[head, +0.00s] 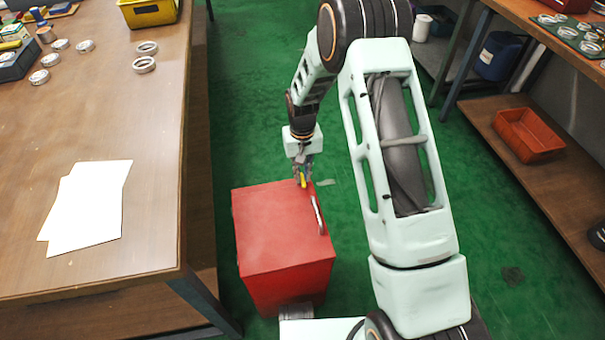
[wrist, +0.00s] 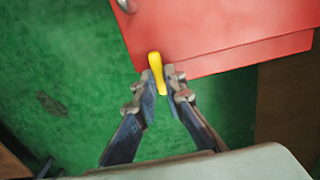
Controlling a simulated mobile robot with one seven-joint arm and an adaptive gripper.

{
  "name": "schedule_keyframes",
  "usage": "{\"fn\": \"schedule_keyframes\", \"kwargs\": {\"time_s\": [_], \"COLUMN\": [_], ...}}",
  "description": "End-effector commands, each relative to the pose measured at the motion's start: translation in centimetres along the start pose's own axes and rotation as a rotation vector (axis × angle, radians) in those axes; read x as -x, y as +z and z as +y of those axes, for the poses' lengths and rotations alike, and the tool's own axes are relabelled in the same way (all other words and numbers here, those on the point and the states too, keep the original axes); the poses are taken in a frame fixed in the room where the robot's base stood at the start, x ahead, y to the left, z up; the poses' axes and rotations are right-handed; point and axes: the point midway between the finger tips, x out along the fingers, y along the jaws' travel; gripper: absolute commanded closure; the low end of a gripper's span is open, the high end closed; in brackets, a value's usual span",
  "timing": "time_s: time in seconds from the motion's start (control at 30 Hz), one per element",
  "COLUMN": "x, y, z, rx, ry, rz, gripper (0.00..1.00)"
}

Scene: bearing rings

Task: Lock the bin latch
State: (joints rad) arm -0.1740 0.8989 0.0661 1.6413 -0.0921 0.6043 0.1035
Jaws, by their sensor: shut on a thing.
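A red bin (head: 280,230) with a closed lid stands on the green floor between the workbench and the shelf. A yellow latch lever (head: 303,180) is at the bin's far right edge. It also shows in the wrist view (wrist: 157,73), at the edge of the red bin (wrist: 215,35). My gripper (head: 302,176) reaches down to this edge, and in the wrist view its two fingers (wrist: 160,88) are closed on the yellow latch from both sides. The latch's lower part is partly hidden between the fingers.
A wooden workbench (head: 150,130) with white papers (head: 90,205) and several metal rings runs close along the bin's left side. A shelf unit (head: 480,110) with an orange-red tray (head: 528,134) stands at the right. Green floor is free beyond the bin.

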Motion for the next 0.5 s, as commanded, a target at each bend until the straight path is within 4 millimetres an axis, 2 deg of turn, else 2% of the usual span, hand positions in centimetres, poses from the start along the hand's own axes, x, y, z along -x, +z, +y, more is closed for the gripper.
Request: {"fn": "schedule_keyframes", "kwargs": {"time_s": [0.37,0.4,0.5], "x": [0.02,0.02,0.02], "y": [-0.02,-0.02,-0.02], "z": [-0.01,-0.01,-0.01], "rx": [-0.008,-0.008,-0.007], "ry": [-0.001,-0.001,-0.001], "rz": [0.000,0.000,0.000], "gripper": [1.00,0.88,0.77]}}
